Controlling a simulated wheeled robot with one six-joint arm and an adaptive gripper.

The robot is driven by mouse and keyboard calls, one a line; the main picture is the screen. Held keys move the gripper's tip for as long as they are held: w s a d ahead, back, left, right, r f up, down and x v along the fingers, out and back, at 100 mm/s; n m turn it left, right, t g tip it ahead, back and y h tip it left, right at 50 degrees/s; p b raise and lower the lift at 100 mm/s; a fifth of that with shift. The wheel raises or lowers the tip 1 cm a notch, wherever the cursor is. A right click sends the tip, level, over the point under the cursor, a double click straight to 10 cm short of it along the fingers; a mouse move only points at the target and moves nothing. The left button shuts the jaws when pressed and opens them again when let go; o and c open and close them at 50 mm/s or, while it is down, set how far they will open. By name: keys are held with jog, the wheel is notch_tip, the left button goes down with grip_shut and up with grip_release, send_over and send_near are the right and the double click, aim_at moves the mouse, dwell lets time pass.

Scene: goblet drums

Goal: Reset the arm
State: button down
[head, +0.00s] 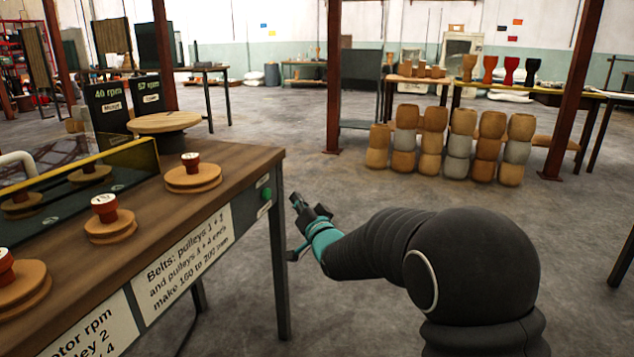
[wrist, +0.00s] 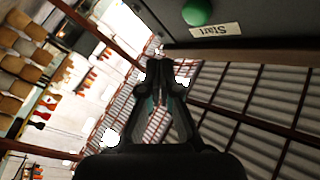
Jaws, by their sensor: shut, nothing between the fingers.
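My arm (head: 380,243) reaches out from the lower right of the head view toward the end of the wooden bench. My gripper (head: 299,203) is just right of the bench's corner, clear of it, below the level of the green button (head: 266,193). In the wrist view my gripper (wrist: 160,68) is shut and empty, its fingertips together. The green button (wrist: 197,12) shows there at the top, beside a white "Start" label (wrist: 215,30), apart from the fingers.
The bench (head: 170,185) carries wooden pulleys with red knobs (head: 193,172). Stacked drum shells (head: 462,140) stand on the floor at the back right. A brown post (head: 333,80) rises behind my gripper. The grey floor (head: 345,190) between is clear.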

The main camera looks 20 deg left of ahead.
jog(key=s+d+f+n+g+h, duration=0.1)
jog(key=d+f+n+g+h, duration=0.25)
jog(key=f, duration=0.85)
jog(key=s+d+f+g+h, duration=0.3)
jog(key=s+d+h, duration=0.2)
jog(key=s+d, duration=0.3)
jog(key=s+d+r+m+g+h+p, duration=0.1)
jog(key=s+d+r+p, duration=0.1)
jog(key=s+d+r, duration=0.3)
jog(key=s+d+r+m+g+h+p, duration=0.1)
jog(key=s+d+r, duration=0.4)
jog(key=s+d, duration=0.9)
jog(key=s+d+r+m+g+h+p, duration=0.1)
jog(key=s+d+r+m+h+p, duration=0.1)
jog(key=s+d+r, duration=0.3)
jog(key=s+d+p, duration=0.1)
jog(key=s+d, duration=0.3)
jog(key=s, duration=0.2)
jog(key=shift+s+d+r, duration=0.2)
jog(key=shift+s+r, duration=0.05)
jog(key=shift+s, duration=0.15)
